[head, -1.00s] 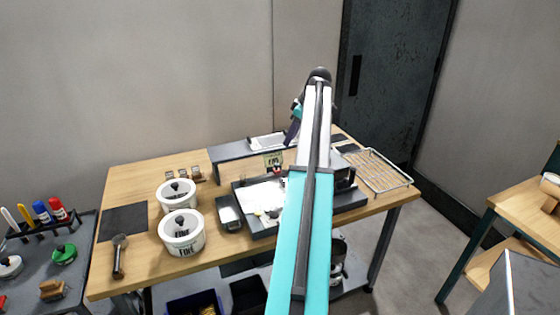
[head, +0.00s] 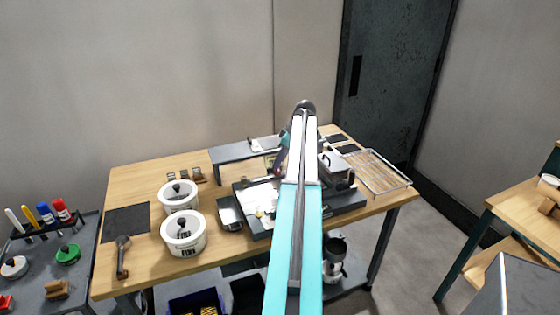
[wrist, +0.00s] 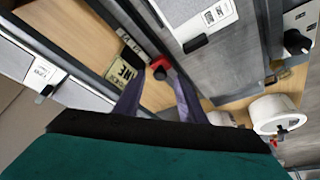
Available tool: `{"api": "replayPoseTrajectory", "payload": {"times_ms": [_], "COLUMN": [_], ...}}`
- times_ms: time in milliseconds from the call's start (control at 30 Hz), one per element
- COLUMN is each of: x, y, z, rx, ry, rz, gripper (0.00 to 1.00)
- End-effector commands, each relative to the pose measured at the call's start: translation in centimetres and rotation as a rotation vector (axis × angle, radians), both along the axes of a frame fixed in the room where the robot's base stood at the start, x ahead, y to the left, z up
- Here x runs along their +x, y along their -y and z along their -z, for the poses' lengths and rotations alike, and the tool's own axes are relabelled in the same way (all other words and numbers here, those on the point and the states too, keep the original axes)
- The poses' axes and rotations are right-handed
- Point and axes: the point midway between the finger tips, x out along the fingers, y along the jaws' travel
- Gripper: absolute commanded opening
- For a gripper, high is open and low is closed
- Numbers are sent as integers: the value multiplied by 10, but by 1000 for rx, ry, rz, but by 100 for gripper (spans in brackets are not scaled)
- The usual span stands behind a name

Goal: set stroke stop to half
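The bench device has a dark base (head: 347,203) and stands right of centre on the wooden table, partly covered by my arm in the head view. A small red knob (wrist: 160,68) shows in the wrist view, beside a pale green card (wrist: 122,70) with dark lettering. I cannot tell for sure that this knob is the stroke stop. My gripper (wrist: 157,82) has its two dark fingers spread, with the red knob just beyond and between the tips and nothing visibly held. In the head view the gripper is mostly hidden behind my arm.
A grey raised shelf (head: 232,153) runs behind. A wire rack (head: 377,172) lies at the table's right. The table's front left holds a dark-handled tool (head: 122,256).

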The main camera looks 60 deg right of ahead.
Motion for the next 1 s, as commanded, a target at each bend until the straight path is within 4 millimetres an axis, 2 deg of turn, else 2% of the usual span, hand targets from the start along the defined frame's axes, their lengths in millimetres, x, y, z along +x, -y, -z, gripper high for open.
{"api": "replayPoseTrajectory", "payload": {"times_ms": [200, 533, 767, 1000], "x": [5, 5, 4, 3], "y": [-1, 0, 0, 1], "z": [12, 14, 14, 14], "rx": [0, -1, 0, 0], "ry": [0, 0, 0, 0], "rz": [0, 1, 2, 2], "gripper": [37, 37, 0, 0]}}
